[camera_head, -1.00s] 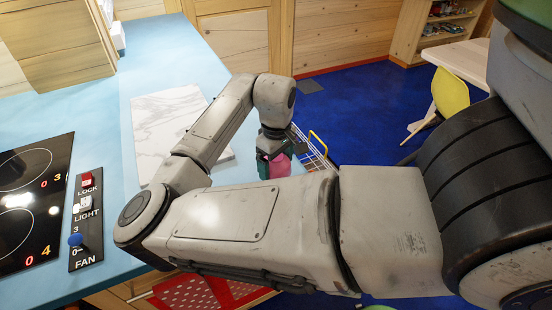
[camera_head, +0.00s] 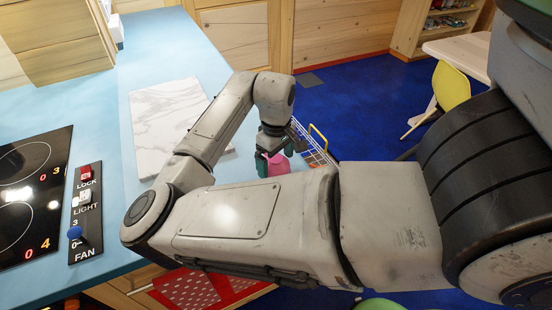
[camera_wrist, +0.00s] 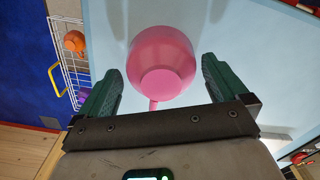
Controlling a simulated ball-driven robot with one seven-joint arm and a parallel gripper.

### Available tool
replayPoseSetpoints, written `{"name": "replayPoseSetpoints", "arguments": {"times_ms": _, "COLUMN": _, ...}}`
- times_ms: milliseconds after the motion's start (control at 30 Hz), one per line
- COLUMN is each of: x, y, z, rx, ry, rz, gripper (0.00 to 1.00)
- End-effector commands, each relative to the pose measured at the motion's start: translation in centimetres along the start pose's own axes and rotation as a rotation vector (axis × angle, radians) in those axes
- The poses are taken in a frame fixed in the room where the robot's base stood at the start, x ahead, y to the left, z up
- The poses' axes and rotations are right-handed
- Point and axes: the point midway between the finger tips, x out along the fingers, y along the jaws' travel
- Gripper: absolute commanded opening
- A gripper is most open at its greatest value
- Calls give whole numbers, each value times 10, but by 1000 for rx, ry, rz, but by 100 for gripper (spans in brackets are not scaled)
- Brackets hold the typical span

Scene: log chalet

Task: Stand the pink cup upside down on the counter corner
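The pink cup (camera_head: 278,165) is at the counter's near right corner in the head view, partly hidden by my arm. In the wrist view the cup (camera_wrist: 162,62) shows its round base towards the camera, so it is upside down, with its handle pointing at my gripper's palm. Light blue counter (camera_wrist: 235,45) shows around it. My gripper (camera_wrist: 160,80) is open, with one green finger on each side of the cup and gaps between fingers and cup. The cup's rim contact with the counter is hidden.
A wire basket (camera_wrist: 72,60) with an orange item hangs beside the counter edge. A marble board (camera_head: 170,115) lies on the counter (camera_head: 175,50). The cooktop (camera_head: 35,190) is at left. A yellow chair (camera_head: 448,95) stands on the blue floor.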

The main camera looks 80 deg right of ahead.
Motion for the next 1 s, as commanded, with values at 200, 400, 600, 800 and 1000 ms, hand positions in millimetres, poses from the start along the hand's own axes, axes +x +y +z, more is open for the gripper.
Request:
{"name": "replayPoseSetpoints", "arguments": {"times_ms": 200, "x": -9, "y": 0, "z": 0, "rx": 0, "ry": 1, "rz": 0, "gripper": 100}}
{"name": "replayPoseSetpoints", "arguments": {"times_ms": 400, "x": -43, "y": 1, "z": -1, "rx": 1, "ry": 3, "rz": 2, "gripper": 100}}
{"name": "replayPoseSetpoints", "arguments": {"times_ms": 600, "x": -81, "y": 0, "z": 0, "rx": 1, "ry": 1, "rz": 2, "gripper": 100}}
{"name": "replayPoseSetpoints", "arguments": {"times_ms": 800, "x": -103, "y": 0, "z": 0, "rx": 1, "ry": 0, "rz": 0, "gripper": 100}}
{"name": "replayPoseSetpoints", "arguments": {"times_ms": 1000, "x": -108, "y": 0, "z": 0, "rx": 0, "ry": 0, "rz": 0, "gripper": 100}}
